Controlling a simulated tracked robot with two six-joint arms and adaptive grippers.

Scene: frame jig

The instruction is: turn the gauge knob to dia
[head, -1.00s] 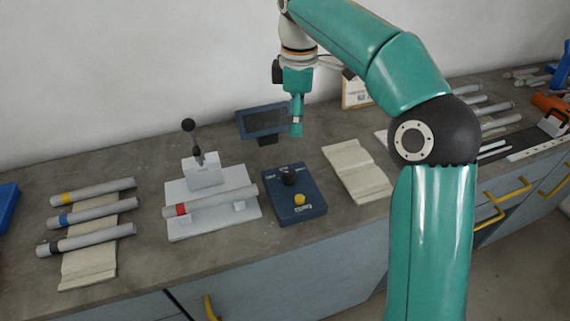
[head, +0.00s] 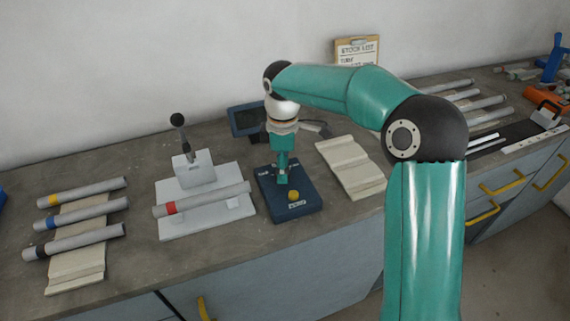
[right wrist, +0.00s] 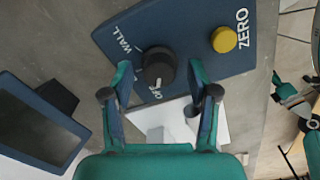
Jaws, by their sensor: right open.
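The gauge box (head: 312,199) is a dark blue block on the bench, with a yellow button (head: 293,195) near its front. My right gripper (head: 282,180) points down over the back part of the box and hides the knob in the head view. In the right wrist view the black round knob (right wrist: 158,68) sits on the box between the open fingers of my right gripper (right wrist: 160,72), with a gap on both sides. A white mark on the knob points toward the OFF label. The WALL and ZERO labels show; I cannot read a DIA label.
A small dark display (head: 246,121) stands behind the box. Left of it is a white fixture (head: 173,228) with a lever and a red-banded tube (head: 205,199). Several banded tubes lie at the far left.

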